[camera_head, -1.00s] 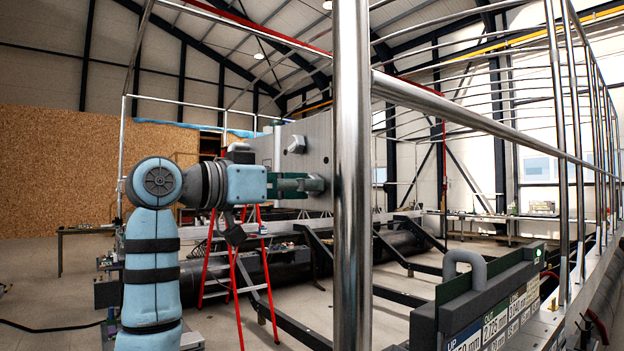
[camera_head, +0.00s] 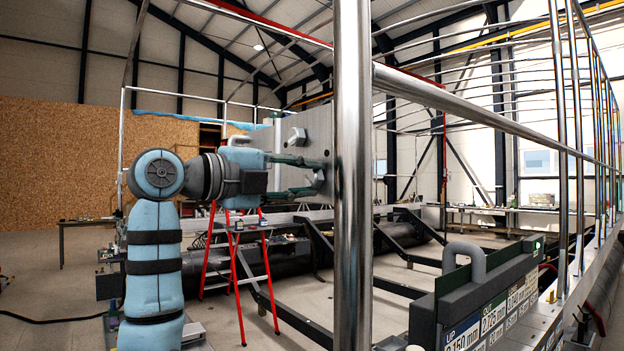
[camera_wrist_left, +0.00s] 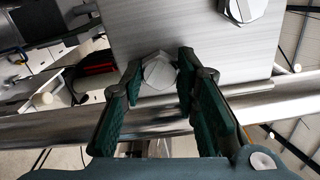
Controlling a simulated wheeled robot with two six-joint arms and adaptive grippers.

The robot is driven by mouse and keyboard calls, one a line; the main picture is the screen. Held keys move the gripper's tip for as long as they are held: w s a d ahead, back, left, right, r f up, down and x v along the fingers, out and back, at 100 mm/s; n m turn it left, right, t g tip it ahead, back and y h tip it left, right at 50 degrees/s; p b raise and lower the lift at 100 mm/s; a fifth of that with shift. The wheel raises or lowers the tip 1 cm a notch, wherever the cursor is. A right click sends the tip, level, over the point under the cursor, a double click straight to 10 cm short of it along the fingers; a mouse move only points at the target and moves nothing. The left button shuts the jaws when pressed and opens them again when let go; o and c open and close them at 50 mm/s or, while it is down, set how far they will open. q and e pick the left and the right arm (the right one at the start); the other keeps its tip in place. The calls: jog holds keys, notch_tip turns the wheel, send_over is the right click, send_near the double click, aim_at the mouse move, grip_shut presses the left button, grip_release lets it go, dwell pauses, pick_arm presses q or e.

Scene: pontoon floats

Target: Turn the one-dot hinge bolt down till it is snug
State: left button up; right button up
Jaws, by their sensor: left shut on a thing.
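A grey hex-headed bolt (camera_wrist_left: 158,74) stands out from a grey metal plate (camera_wrist_left: 185,35) in the left wrist view. My left gripper (camera_head: 312,177) has its green fingers on both sides of this bolt head, shut on it. A second hex bolt (camera_head: 297,136) sits higher on the plate, clear of the fingers; it also shows at the top of the left wrist view (camera_wrist_left: 243,10). No dot marks can be made out on either bolt, so I cannot tell which is the one-dot bolt. My right gripper is not in view.
A thick steel post (camera_head: 352,200) stands close in front and hides part of the plate. A rail (camera_head: 470,108) runs from it to the right. A display board (camera_head: 490,300) with millimetre readings stands at lower right. A red stepladder (camera_head: 237,265) is below my left arm.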

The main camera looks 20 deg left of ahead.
pick_arm(q)
jog(key=m, duration=1.2)
jog(key=shift+f, duration=0.1)
jog(key=o, duration=0.9)
jog(key=shift+o, duration=0.2)
